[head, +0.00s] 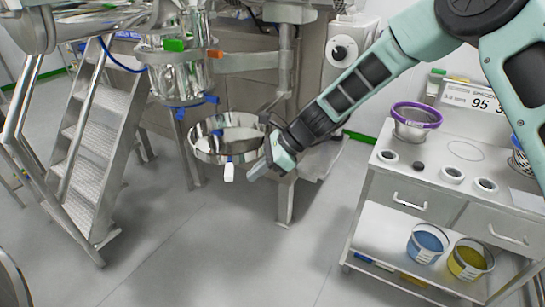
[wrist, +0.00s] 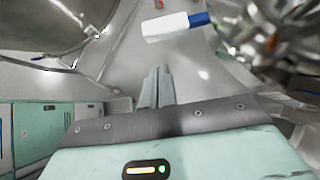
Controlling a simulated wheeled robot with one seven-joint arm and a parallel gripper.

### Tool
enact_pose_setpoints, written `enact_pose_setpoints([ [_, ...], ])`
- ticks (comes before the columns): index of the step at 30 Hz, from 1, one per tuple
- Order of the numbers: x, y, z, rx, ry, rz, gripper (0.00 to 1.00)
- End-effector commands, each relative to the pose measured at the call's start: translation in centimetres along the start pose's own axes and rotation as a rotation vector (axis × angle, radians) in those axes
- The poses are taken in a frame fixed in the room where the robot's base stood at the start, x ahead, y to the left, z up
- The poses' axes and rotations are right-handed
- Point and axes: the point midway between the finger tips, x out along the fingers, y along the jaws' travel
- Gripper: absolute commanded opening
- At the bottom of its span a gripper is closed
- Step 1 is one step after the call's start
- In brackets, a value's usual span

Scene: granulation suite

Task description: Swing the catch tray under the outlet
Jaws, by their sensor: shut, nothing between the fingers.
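The catch tray (head: 205,150) is a round, shallow, shiny metal pan in the middle of the head view. It sits lower than the outlet (head: 184,102) of the steel vessel and mostly to its right. A white handle (head: 229,172) with a blue base hangs at the tray's front rim; it also shows at the top of the wrist view (wrist: 172,27). My gripper (head: 257,173) is just right of the handle, apart from it. In the wrist view its fingers (wrist: 157,85) are together and empty, pointing toward the handle.
Metal steps (head: 95,140) stand at the left. A steel leg (head: 286,195) stands right of the tray. A trolley (head: 400,190) with a purple-rimmed pot (head: 413,120), rings and two buckets stands at the right. The floor in front is clear.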

Motion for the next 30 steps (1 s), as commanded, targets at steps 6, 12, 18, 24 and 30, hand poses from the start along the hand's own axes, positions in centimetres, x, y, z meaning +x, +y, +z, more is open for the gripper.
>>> enact_pose_setpoints([
  [6, 1.5, 0.0, 1.9, -0.002, 0.0, 0.0, 0.0],
  [12, 1.9, 0.0, 2.2, -0.002, 0.0, 0.0, 0.0],
  [18, 1.9, 0.0, 2.1, -0.002, 0.0, -0.001, 0.0],
  [24, 3.2, -0.8, 3.7, 0.019, 0.001, -0.024, 0.0],
  [30, 6.9, -3.1, 7.7, 0.092, 0.003, -0.096, 0.0],
])
